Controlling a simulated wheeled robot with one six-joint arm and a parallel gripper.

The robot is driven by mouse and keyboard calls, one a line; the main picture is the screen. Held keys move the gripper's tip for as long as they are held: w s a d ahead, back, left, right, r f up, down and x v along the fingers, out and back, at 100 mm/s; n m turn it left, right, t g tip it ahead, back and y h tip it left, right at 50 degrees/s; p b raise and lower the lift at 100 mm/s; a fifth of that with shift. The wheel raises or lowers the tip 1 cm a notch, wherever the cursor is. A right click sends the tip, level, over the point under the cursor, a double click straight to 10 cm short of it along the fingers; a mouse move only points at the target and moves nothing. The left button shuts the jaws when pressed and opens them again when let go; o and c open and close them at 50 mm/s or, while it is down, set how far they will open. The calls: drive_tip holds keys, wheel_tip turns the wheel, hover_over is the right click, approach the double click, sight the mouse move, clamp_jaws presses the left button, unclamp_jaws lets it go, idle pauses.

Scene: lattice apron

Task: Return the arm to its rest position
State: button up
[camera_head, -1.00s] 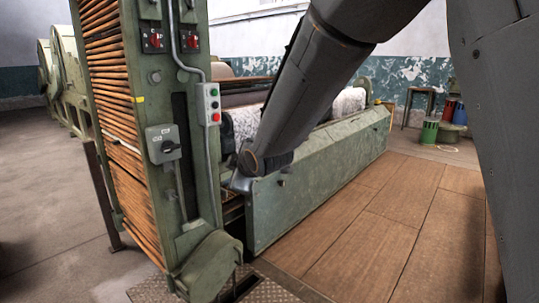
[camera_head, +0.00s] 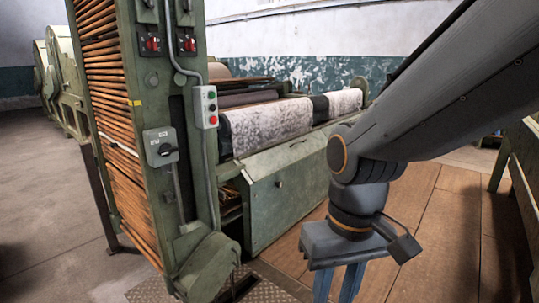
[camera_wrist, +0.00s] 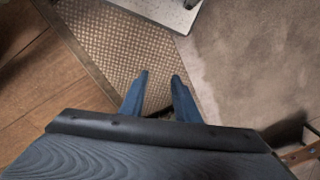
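My gripper (camera_head: 337,284) hangs below my arm at the lower right of the head view, fingers pointing down. Its fingertips run out of the bottom of that view. In the wrist view the two blue fingers (camera_wrist: 160,78) stand apart with nothing between them, above a patterned metal floor plate (camera_wrist: 125,52). My arm comes in from the upper right and bends at the wrist in front of the wooden floor. The gripper is clear of the green machine.
The green machine post (camera_head: 190,130) with wooden slats (camera_head: 108,120) stands at left, carrying a push-button box (camera_head: 206,107) and a rotary switch (camera_head: 161,147). A green panel (camera_head: 285,195) lies behind my gripper. Wooden flooring (camera_head: 440,235) is open at right. A greenish edge (camera_head: 519,165) stands at far right.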

drive_tip(key=d+r+m+p, duration=0.2)
drive_tip(key=d+r+p, duration=0.7)
drive_tip(key=p, duration=0.7)
drive_tip(key=shift+r+m+h+p, duration=0.3)
drive_tip(key=shift+r+m+p, duration=0.1)
